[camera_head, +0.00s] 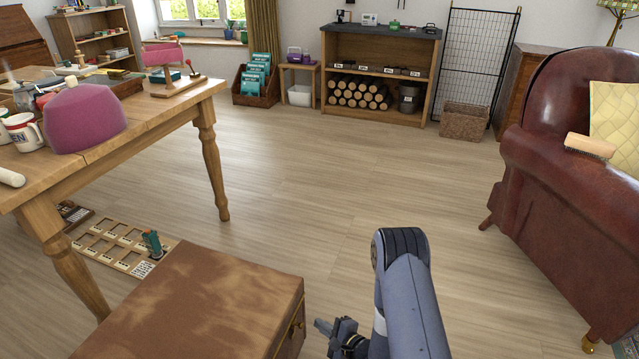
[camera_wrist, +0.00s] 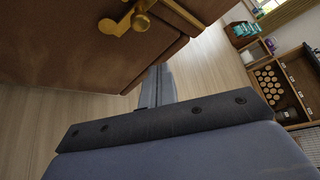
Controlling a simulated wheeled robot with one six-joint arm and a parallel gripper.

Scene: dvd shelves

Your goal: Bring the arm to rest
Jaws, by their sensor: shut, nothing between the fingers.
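My gripper (camera_head: 340,329) is low at the bottom centre of the head view, just right of a brown box-like cabinet (camera_head: 205,300). In the wrist view my gripper (camera_wrist: 157,72) points ahead with its fingers together and nothing between them. The cabinet's side with a brass latch (camera_wrist: 130,20) fills the upper left of the wrist view, close to the fingers. I cannot tell whether the fingers touch it. My arm is bent, with its elbow raised in the head view.
A wooden table (camera_head: 165,105) with a pink cover and mugs stands at left. A brown leather armchair (camera_head: 560,180) stands at right. The floor (camera_head: 340,180) between is clear.

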